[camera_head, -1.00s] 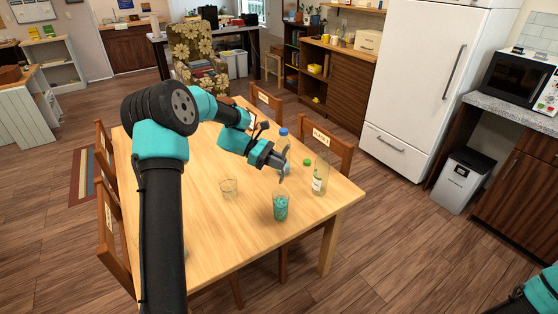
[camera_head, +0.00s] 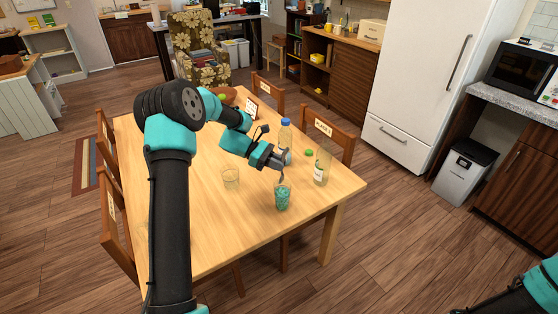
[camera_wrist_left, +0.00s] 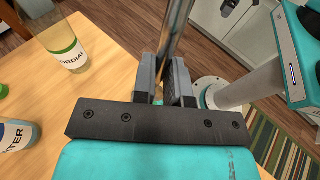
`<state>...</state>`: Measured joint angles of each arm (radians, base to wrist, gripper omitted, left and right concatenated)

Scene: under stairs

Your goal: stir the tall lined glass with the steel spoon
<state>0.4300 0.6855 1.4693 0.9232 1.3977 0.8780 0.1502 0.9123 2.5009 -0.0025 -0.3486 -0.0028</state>
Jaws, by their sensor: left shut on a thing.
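The tall glass (camera_head: 283,198), with teal contents, stands upright near the table's front right edge in the head view. My left gripper (camera_head: 284,160) is just above it. In the left wrist view the fingers (camera_wrist_left: 166,82) are shut on a narrow steel strip, the spoon's handle (camera_wrist_left: 179,28). In the head view the spoon is only a thin dark sliver below the fingers, reaching the glass's rim. I cannot tell how far inside its lower end is. My right arm shows at the bottom right; its gripper is out of view.
A short clear glass (camera_head: 231,179) stands left of the tall glass. A cordial bottle (camera_head: 321,168) stands close on the right, with a blue-capped water bottle (camera_head: 285,134) behind my gripper. A green lid (camera_head: 309,153) lies between them. The left of the wooden table (camera_head: 215,220) is clear.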

